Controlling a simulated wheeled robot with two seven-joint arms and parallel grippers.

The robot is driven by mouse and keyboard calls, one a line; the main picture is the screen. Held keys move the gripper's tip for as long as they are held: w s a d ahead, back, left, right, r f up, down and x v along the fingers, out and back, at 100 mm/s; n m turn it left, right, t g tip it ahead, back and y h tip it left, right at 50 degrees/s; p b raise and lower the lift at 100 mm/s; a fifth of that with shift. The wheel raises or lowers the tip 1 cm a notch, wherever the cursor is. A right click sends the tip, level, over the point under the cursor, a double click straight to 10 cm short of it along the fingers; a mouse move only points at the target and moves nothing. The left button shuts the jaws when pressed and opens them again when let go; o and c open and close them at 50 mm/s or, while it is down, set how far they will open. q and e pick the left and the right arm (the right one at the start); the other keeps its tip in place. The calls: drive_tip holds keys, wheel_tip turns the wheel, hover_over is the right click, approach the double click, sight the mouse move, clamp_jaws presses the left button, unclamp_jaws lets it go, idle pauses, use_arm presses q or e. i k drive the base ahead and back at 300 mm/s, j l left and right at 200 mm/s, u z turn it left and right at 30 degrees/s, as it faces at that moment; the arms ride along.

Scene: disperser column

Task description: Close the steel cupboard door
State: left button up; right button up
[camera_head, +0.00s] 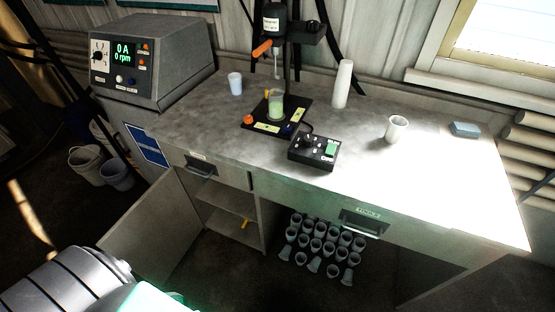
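The steel cupboard door (152,228) stands open at the left under the bench, swung out toward me. Behind it the cupboard (228,212) shows its shelves, with a small yellow-orange item (245,223) on one of them. At the bottom left, a grey ribbed arm link of mine and a pale, green-lit part of mine show close in front of the door's lower edge. I cannot tell whether they touch it. Neither gripper's fingers show in the head view.
The bench top (360,165) carries a disperser stand (278,105), a black control box (314,152) and several cups. A grey power unit (150,60) stands back left. Buckets (85,163) stand left of the door. Several grey cups (318,240) sit under the drawer (362,222).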

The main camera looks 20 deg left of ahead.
sight(154, 235)
drive_tip(key=k+j, duration=0.15)
drive_tip(key=j, duration=0.25)
drive_tip(key=k+j, duration=0.1)
drive_tip(key=j, duration=0.25)
drive_tip(key=k+j, duration=0.15)
drive_tip(key=j, duration=0.25)
drive_tip(key=k+j, duration=0.1)
drive_tip(key=j, duration=0.25)
